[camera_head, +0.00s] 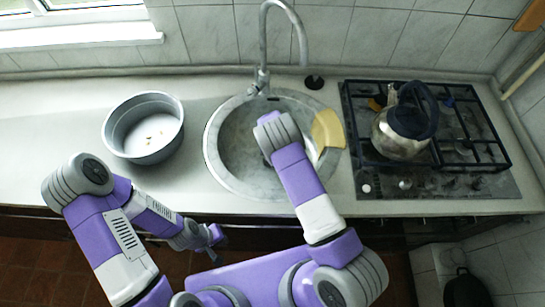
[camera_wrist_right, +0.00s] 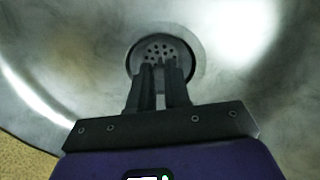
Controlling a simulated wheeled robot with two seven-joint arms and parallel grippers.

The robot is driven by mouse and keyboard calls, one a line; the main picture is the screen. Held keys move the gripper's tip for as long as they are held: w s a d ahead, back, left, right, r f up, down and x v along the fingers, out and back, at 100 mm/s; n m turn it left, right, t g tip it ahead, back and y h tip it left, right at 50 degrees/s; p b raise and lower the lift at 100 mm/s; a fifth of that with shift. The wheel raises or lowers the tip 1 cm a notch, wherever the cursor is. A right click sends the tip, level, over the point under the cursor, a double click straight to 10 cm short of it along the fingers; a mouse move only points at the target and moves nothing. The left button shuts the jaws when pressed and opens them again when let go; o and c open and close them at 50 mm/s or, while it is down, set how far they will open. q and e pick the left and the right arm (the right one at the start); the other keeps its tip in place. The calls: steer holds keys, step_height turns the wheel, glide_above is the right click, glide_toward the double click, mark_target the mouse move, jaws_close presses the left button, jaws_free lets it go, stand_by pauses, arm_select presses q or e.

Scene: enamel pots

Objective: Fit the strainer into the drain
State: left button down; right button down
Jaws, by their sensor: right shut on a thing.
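The sink (camera_head: 228,160) is a round steel basin in the counter. In the right wrist view, the strainer (camera_wrist_right: 153,46) is a small round grey disc with dark holes. It lies over the drain (camera_wrist_right: 199,62), within its round rim, with a dark gap at the right; I cannot tell whether it is fully seated. My right gripper (camera_wrist_right: 160,72) is shut on the strainer, its fingertips at the near part of the disc. In the head view my right arm hides this gripper and most of the drain. My left gripper (camera_head: 215,243) is open and empty, in front of the counter.
A grey round pan (camera_head: 147,150) stands left of the sink. A faucet (camera_head: 263,60) arches over the back. A kettle (camera_head: 400,135) stands on the gas stove (camera_head: 470,178).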

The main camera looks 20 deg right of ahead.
steer(key=shift+f+b, duration=0.3)
steer(key=c, duration=1)
jaws_free()
steer(key=shift+r, duration=0.1)
steer(key=shift+r+p, duration=1.65)
steer(key=shift+r, duration=1.3)
step_height(320, 180, up, 14)
steer(key=p, duration=0.8)
